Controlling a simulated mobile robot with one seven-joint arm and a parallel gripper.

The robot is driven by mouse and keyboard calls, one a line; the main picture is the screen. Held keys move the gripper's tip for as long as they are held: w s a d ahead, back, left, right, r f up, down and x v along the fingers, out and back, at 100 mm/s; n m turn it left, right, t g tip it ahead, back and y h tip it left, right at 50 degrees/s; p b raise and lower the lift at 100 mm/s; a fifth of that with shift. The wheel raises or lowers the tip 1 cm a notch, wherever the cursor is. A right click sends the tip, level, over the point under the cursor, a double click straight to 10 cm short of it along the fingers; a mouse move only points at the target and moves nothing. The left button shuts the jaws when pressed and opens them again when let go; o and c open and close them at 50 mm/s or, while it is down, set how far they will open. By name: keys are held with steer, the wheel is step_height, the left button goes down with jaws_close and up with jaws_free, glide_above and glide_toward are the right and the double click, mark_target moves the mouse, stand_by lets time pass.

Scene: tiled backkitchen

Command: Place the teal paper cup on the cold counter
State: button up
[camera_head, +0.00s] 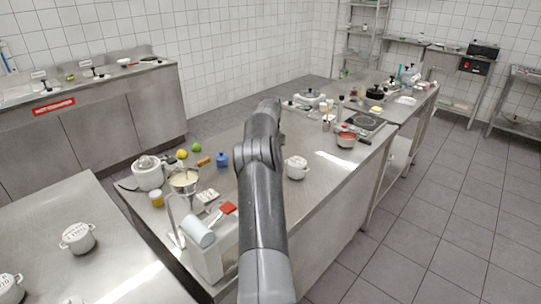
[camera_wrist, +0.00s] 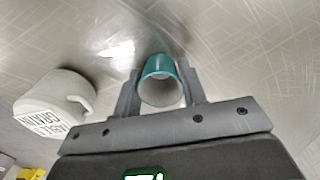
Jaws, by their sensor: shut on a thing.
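In the wrist view, a teal paper cup (camera_wrist: 158,66) sits between the two fingers of my gripper (camera_wrist: 159,74), which is shut on it. The cup's pale open end faces the camera. Brushed metal lies behind it; I cannot tell whether the cup touches it. In the head view my arm hides the gripper and cup. A steel counter (camera_head: 110,92) with a red sign stands at the back left. The sign is too small to read, and I cannot tell which counter is the cold one.
A white labelled pot (camera_wrist: 58,100) is left of the cup in the wrist view. The central steel counter (camera_head: 240,205) holds a white pot (camera_head: 296,167), a blue jar (camera_head: 222,160), a rice cooker (camera_head: 148,173) and a red-filled pan (camera_head: 346,140). Tiled floor (camera_head: 440,200) is clear at right.

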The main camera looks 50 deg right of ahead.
steer(key=shift+f, duration=0.15)
steer(key=o, duration=1)
